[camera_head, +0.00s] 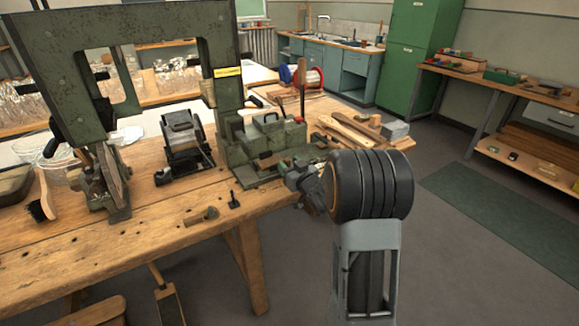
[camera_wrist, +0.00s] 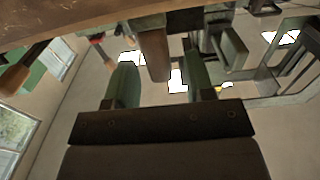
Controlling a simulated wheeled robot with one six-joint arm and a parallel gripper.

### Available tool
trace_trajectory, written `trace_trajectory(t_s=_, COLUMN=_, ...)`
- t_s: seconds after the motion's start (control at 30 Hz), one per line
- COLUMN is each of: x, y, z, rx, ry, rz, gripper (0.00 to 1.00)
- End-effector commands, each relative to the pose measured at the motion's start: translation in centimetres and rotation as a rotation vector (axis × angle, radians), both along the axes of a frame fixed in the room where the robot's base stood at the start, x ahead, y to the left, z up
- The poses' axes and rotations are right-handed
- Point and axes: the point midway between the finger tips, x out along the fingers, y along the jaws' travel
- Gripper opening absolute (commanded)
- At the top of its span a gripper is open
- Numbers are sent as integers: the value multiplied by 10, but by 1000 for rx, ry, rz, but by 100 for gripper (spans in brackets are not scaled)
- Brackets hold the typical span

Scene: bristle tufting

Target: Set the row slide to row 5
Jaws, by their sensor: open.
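The grey-green tufting machine (camera_head: 265,140) stands at the bench's right end, its low base beside my gripper (camera_head: 303,184). I cannot make out the row slide or any row marks for certain in the head view. In the wrist view a brown handle-like block (camera_wrist: 153,55) shows between the two green fingers of my gripper (camera_wrist: 158,68). The fingers are apart, with a gap on each side of the block. I cannot tell how deep the block sits between them, or whether it belongs to the slide.
The wooden bench (camera_head: 165,235) holds a black clamp device (camera_head: 183,140), a brush (camera_head: 42,205) and small tools. Wooden pieces (camera_head: 350,128) lie right of the machine. A red-ended spool (camera_head: 307,78) stands behind. The floor right of my arm is open.

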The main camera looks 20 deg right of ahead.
Motion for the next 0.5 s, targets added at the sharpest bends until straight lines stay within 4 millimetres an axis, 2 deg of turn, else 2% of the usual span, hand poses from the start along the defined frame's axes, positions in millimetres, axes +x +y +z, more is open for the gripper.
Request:
trace_trajectory(t_s=0.27, x=1, y=0, z=0, rx=0, ry=0, rz=0, gripper=48)
trace_trajectory(t_s=0.5, x=0, y=0, z=0, rx=0, ry=0, rz=0, gripper=25)
